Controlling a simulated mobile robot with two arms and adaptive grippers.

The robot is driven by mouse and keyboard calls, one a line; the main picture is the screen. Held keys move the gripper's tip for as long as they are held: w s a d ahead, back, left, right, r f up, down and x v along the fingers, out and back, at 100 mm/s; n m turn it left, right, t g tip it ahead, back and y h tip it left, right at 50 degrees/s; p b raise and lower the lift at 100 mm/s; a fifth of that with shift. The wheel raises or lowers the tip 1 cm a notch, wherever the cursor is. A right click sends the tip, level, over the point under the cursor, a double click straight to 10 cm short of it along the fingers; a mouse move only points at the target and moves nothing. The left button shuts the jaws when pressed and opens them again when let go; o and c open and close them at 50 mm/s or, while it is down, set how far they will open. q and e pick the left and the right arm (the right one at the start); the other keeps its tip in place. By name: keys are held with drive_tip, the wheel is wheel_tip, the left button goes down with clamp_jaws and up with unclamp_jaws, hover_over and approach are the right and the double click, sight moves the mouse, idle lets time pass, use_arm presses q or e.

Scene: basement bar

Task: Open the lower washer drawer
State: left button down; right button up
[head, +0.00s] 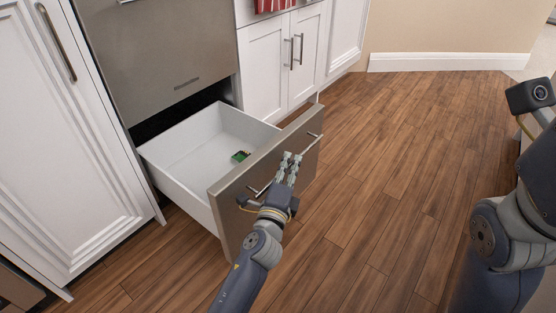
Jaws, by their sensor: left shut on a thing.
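The lower washer drawer (232,222) is pulled well out from under the steel appliance (165,60). It has a steel front and white inner walls. Its bar handle (313,143) runs along the front. My left gripper (289,162) is at the middle of the handle and shut on it; the fingers cover that part of the bar. My right arm shows at the right edge, but its gripper is out of view.
A small green and dark item (240,156) lies inside the drawer. White cabinets (275,70) stand on both sides of the appliance. The wooden floor (400,150) before the drawer is clear.

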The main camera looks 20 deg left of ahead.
use_arm(q)
drive_tip(key=shift+s+d, duration=0.2)
drive_tip(key=shift+d, duration=0.4)
drive_tip(key=c, duration=1.7)
unclamp_jaws()
drive_tip(key=s, duration=0.7)
drive_tip(key=shift+s+f, duration=0.25)
drive_tip(key=shift+f, duration=0.05)
